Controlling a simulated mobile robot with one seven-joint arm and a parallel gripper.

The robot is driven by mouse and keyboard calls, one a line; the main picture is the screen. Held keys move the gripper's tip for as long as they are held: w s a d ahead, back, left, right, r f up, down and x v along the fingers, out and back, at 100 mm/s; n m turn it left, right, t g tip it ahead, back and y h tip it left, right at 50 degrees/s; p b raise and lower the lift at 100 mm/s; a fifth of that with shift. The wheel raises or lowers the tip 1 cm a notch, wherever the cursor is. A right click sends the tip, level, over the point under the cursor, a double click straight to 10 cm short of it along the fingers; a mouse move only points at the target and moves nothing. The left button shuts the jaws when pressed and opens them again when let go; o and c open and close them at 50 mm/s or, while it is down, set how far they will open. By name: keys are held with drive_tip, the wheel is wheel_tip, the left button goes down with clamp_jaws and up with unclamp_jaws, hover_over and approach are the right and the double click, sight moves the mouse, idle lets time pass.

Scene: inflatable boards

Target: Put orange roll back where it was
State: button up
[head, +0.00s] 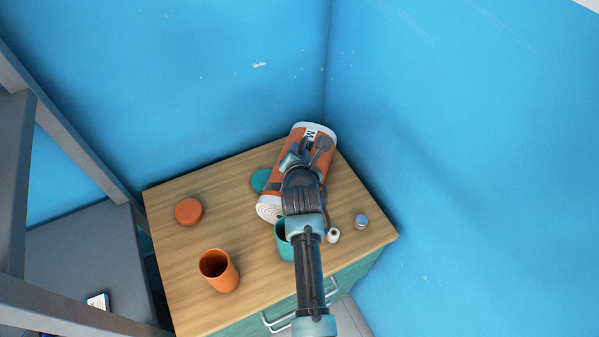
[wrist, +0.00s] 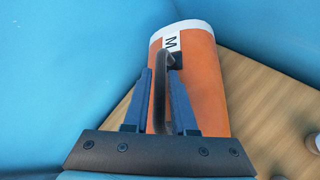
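The orange roll (head: 320,165) is a thick rolled-up board with white ends and a white label marked M. It lies tilted at the back corner of the wooden cabinet top, its spiral end towards me. In the wrist view the roll (wrist: 207,75) stretches away past the fingers. My gripper (head: 302,153) is over the roll's side. Its fingers (wrist: 161,82) are close together on either side of the roll's dark handle and look closed on it. My gripper and arm hide part of the roll, and I cannot tell whether its underside touches the wood.
The cabinet top (head: 180,270) also bears an orange cup (head: 228,280), an orange lid (head: 188,211), a teal disc (head: 261,180), a teal cup (head: 283,243) partly behind my arm, and a small grey-topped jar (head: 361,222). Blue walls meet behind the roll. The top's left side has free room.

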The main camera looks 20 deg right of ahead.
drive_tip(key=shift+c, duration=0.3)
clamp_jaws()
idle(1.0)
drive_tip(key=shift+r, duration=0.1)
